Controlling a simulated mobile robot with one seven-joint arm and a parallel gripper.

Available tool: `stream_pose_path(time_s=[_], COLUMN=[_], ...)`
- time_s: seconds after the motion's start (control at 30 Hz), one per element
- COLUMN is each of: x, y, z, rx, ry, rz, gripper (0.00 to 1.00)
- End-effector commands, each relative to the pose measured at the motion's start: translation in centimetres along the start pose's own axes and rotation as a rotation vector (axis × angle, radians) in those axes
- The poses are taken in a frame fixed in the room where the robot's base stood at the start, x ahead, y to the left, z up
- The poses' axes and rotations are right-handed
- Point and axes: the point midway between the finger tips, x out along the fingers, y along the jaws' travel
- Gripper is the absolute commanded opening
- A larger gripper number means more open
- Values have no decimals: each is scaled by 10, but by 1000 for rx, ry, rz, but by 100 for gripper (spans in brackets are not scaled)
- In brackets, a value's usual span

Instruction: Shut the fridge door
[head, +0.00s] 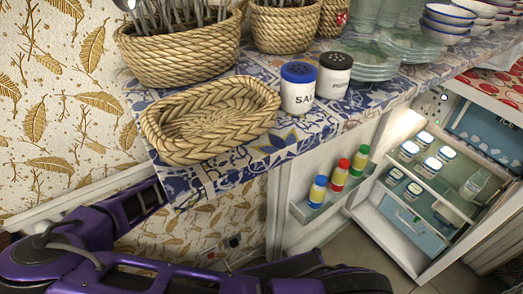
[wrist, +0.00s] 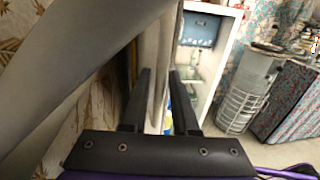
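The fridge (head: 412,243) stands at the right in the head view, lit inside, with jars on its shelves. Its door (head: 281,205) is wide open toward the left, its inner side showing a rack of several colored bottles. In the wrist view the fridge interior (wrist: 204,52) shows beyond my gripper (wrist: 160,75). Its two dark fingers are apart, with the pale edge of the door (wrist: 163,50) showing between them. I cannot tell whether either finger touches the door. I cannot make out the fingers in the head view.
A tiled counter (head: 185,185) overhangs the door, with a shallow basket (head: 212,118), two shakers (head: 299,92), utensil baskets and stacked dishes. A papered wall (head: 60,110) is close at left. In the wrist view, a wire-sided bin (wrist: 245,95) and a dark curtained counter (wrist: 285,100) stand at right.

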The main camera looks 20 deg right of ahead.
Motion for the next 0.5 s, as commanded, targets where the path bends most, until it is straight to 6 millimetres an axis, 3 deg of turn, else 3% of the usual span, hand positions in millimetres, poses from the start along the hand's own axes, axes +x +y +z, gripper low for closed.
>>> stream_pose_path(time_s=[0.1,0.23,0.5], x=[0,0,0], y=[0,0,0], z=[0,0,0], rx=[0,0,0], ry=[0,0,0], rz=[0,0,0], gripper=[24,1,0])
